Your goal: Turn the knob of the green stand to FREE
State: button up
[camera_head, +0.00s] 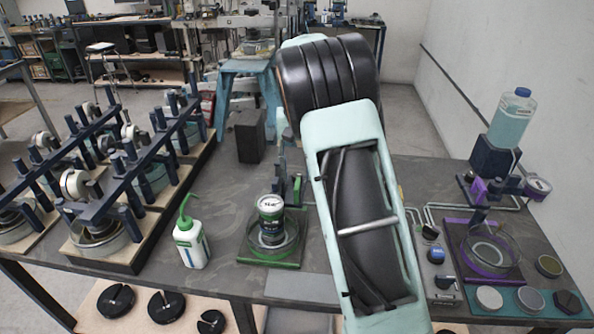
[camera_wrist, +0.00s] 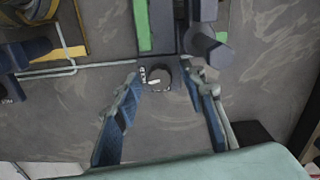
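The green stand (camera_head: 291,183) is partly hidden behind my arm in the head view. A can (camera_head: 270,210) stands in a round dish on its green-edged base. In the wrist view the stand shows from above as a dark body with a green strip (camera_wrist: 143,28). My gripper (camera_wrist: 165,76) is open, with one finger on each side of the knob and gaps between. I cannot tell whether the fingertips are level with it. The head view hides my gripper.
A white bottle with green cap (camera_head: 191,242) stands left of the green stand. A purple stand (camera_head: 487,245) with a liquid bottle (camera_head: 511,118) is at the right. Dark racks (camera_head: 110,190) fill the left. A dark cylinder (camera_wrist: 208,50) juts close to the right finger.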

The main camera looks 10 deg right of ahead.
jog(key=shift+c, duration=0.5)
grip_shut()
